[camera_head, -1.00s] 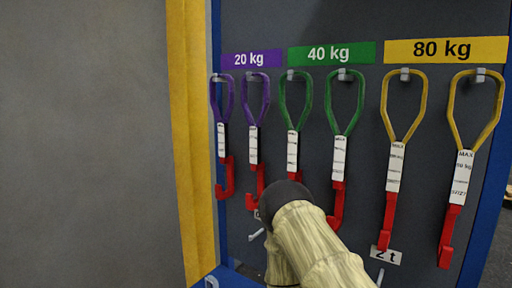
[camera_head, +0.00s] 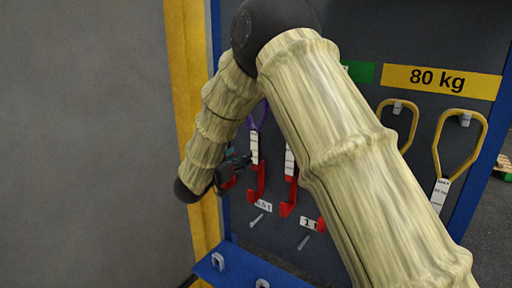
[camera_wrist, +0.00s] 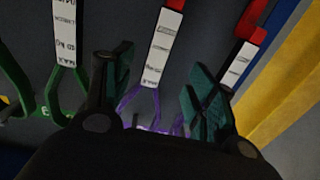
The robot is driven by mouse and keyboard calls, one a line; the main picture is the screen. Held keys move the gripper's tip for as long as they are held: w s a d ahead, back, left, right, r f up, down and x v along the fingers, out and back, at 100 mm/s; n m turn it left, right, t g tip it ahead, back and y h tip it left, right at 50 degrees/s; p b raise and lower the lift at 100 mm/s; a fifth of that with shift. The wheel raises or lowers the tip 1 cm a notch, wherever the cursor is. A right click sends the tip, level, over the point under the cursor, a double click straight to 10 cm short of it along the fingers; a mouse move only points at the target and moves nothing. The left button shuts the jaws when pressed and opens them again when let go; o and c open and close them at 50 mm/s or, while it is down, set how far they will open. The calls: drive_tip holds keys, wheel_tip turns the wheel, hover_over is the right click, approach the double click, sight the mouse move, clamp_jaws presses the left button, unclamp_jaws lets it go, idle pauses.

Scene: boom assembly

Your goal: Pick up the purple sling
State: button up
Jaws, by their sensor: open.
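Two purple slings with white labels and red hooks hang on the dark board. In the head view the right purple sling (camera_head: 258,117) shows in part beside my arm; the left one is mostly hidden behind my arm and gripper. My gripper (camera_head: 236,163) is at the height of the labels, at the board's left side. In the wrist view, which is upside down, my open gripper (camera_wrist: 160,65) has a finger on each side of one purple sling (camera_wrist: 130,97). The other purple sling's label (camera_wrist: 237,64) is beside the right finger, which partly covers that sling. I cannot tell whether anything touches.
Green slings (camera_wrist: 52,98) hang on the other side, close to the left finger. Yellow slings (camera_head: 461,145) hang at the right under the 80 kg sign (camera_head: 441,82). A yellow post (camera_head: 187,85) borders the board at left. Empty pegs (camera_head: 257,220) and a blue ledge (camera_head: 240,268) are below.

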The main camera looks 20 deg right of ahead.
sight(254, 139)
drive_tip(key=shift+m+h, duration=0.3)
drive_tip(key=shift+m, duration=0.1)
drive_tip(key=w+d+r+p, duration=0.1)
drive_tip(key=w+d, duration=0.1)
drive_tip(key=w+d+r+p, duration=0.1)
drive_tip(key=d+r, duration=0.1)
drive_tip(key=shift+w+d+r, duration=0.15)
drive_tip(key=shift+w+d, duration=0.05)
drive_tip(key=shift+w, duration=0.15)
drive_tip(key=shift+w+d+r+p, duration=0.15)
drive_tip(key=shift+w+d+p, duration=0.15)
drive_tip(key=shift+p, duration=0.35)
drive_tip(key=p+x, duration=0.2)
drive_tip(key=x, duration=0.2)
drive_tip(key=shift+s, duration=0.1)
drive_tip(key=shift+d+f, duration=0.15)
drive_tip(key=shift+f, duration=0.1)
drive_tip(key=c, duration=1.3)
clamp_jaws()
drive_tip(key=shift+r, duration=0.15)
